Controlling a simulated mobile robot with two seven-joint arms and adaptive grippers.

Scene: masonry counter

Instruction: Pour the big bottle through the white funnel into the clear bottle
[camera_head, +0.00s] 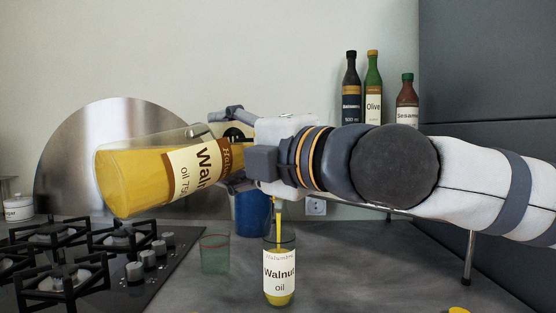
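My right gripper (232,150) comes in from the right and is shut on the big bottle (120,180). The bottle holds yellow oil, bears a Walnut oil label and lies nearly on its side, base to the left. Its neck and mouth are hidden behind my gripper. The clear bottle (280,270), also labelled Walnut oil, stands upright on the counter below my wrist. A thin yellow stream (279,218) runs down into it, and yellow oil shows inside. I cannot make out the white funnel. My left gripper is not in view.
A green-tinted glass (214,254) stands left of the clear bottle, with a blue container (253,214) behind. A gas hob (90,260) is at left. Several sauce bottles (373,90) stand at the back right. A yellow object (458,310) lies at the front edge.

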